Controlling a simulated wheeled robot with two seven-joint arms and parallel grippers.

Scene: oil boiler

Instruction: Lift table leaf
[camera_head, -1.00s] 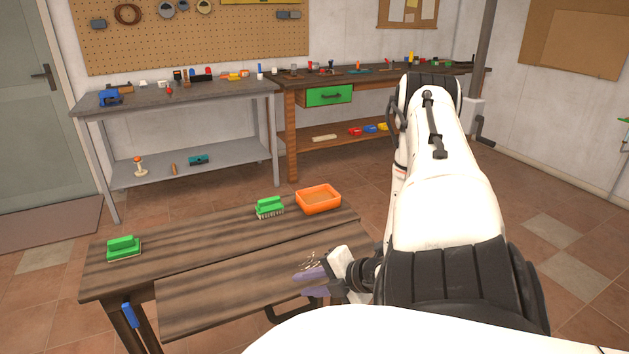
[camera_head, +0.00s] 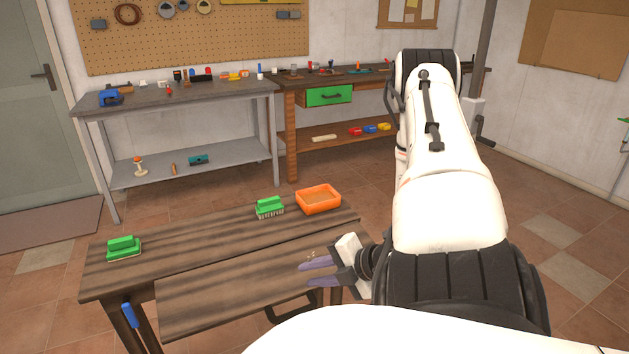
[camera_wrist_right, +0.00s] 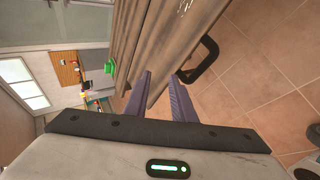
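The wooden table (camera_head: 190,245) stands in front of me, and its leaf (camera_head: 225,291) hangs along the near side, lower than the top, with a visible gap between them. A dark handle (camera_head: 287,312) sits at the leaf's near edge; it also shows in the right wrist view (camera_wrist_right: 207,62). My right gripper (camera_head: 303,275) is over the leaf's right part in the head view. In the right wrist view its two purple fingers (camera_wrist_right: 163,78) are apart and empty, with the leaf's edge beyond and the handle near the right finger. My left gripper is not in view.
On the table top are two green brushes (camera_head: 124,247) (camera_head: 269,207) and an orange tray (camera_head: 318,199). A blue part (camera_head: 129,315) is on the table's left leg. Workbenches (camera_head: 180,96) stand along the back wall. The tiled floor to the right is clear.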

